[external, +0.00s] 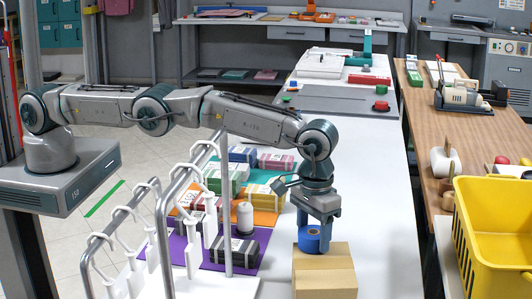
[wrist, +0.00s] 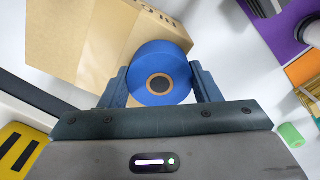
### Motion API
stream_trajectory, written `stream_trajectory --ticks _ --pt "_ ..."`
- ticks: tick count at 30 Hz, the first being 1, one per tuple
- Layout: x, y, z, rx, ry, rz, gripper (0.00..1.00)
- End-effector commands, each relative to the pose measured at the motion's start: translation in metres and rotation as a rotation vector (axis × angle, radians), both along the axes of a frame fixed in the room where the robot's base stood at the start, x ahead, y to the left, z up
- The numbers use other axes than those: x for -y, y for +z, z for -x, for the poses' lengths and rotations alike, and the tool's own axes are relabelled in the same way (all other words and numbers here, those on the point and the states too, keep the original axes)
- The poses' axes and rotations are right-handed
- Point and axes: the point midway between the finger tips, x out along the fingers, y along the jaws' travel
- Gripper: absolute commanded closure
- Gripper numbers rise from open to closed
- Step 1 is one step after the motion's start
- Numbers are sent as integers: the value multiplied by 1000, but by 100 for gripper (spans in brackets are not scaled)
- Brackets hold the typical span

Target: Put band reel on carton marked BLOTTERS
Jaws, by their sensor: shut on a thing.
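The blue band reel (external: 309,241) is between the fingers of my gripper (external: 315,232), which is shut on it. In the wrist view the reel (wrist: 160,62) shows its flat face and dark centre hole, with a finger on each side. A tan carton (external: 325,277) stands on the white table directly below the reel. The carton (wrist: 105,50) also shows behind the reel in the wrist view, with dark lettering partly cut off at the top edge, too little to read in full. I cannot tell whether the reel touches the carton's top.
A white hanger rack with metal rails (external: 165,220) stands left of the carton. Several striped bundles (external: 225,180) and a white spool (external: 245,218) sit on coloured mats behind it. A yellow crate (external: 495,245) is at the right. White table is clear right of the carton.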

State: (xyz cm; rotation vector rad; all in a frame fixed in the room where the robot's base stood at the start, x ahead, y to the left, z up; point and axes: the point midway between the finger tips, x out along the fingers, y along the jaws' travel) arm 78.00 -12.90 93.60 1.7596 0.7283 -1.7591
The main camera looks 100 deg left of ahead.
Motion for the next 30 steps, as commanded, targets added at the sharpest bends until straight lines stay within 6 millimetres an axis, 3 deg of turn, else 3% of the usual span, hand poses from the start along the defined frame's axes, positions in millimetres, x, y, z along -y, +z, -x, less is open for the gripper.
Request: stream_trajectory --ticks 4,5,6,7,19,30 --pt "0 -5 0 0 0 0 66" --pt "0 -3 0 0 0 0 35" --pt "0 -3 0 0 0 0 24" --pt "0 -3 0 0 0 0 21" --pt "0 5 -1 4 0 1 21" --pt "0 65 0 0 1 0 21"
